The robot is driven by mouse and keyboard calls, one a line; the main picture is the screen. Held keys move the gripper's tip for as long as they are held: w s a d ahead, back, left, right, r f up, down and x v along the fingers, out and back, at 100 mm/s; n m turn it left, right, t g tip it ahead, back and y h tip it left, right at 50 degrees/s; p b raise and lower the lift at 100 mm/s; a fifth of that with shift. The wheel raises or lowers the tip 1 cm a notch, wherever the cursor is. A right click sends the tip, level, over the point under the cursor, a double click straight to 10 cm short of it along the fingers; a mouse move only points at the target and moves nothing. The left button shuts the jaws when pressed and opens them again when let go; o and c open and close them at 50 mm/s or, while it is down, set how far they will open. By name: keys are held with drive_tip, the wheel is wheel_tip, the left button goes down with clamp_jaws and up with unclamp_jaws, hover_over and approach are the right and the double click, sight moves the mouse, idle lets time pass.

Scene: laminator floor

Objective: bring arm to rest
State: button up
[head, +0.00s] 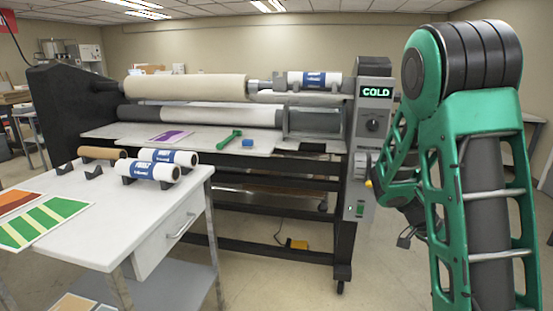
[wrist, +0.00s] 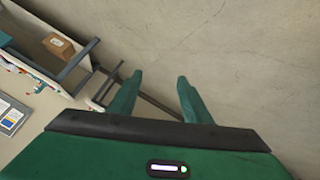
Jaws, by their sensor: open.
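My arm (head: 480,190) is green and black and fills the right side of the head view, folded with its elbow high. My gripper (wrist: 155,98) shows in the wrist view with its two green fingers apart and nothing between them. Behind the fingers is a beige wall or floor surface. In the head view the gripper's fingers cannot be made out; the lower arm links hang beside the laminator's control panel (head: 372,125), whose display reads COLD. I cannot tell from this view how far they are from the panel.
The laminator (head: 290,215) spans the middle, with a green tool (head: 229,140) and a blue block (head: 247,143) on its bed. A white table (head: 95,220) at left holds white rolls (head: 150,170) and coloured prints (head: 42,222). In the wrist view a cardboard box (wrist: 60,46) sits on a shelf.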

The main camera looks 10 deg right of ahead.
drive_tip(key=s+a+r+n+t+y, duration=0.2)
drive_tip(key=s+a+n, duration=0.4)
drive_tip(key=a, duration=0.3)
drive_tip(key=s+a+r+n+t+y, duration=0.2)
drive_tip(key=s+a+r+n+y, duration=0.3)
drive_tip(key=s+a, duration=0.2)
drive_tip(key=a, duration=0.2)
drive_tip(key=shift+s+a+r+n, duration=0.3)
drive_tip(key=shift+a+r+n, duration=0.05)
drive_tip(key=shift+r+n, duration=0.05)
drive_tip(key=shift+w+f, duration=0.25)
drive_tip(key=shift+w, duration=0.4)
drive_tip(key=shift+c, duration=0.2)
idle(1.5)
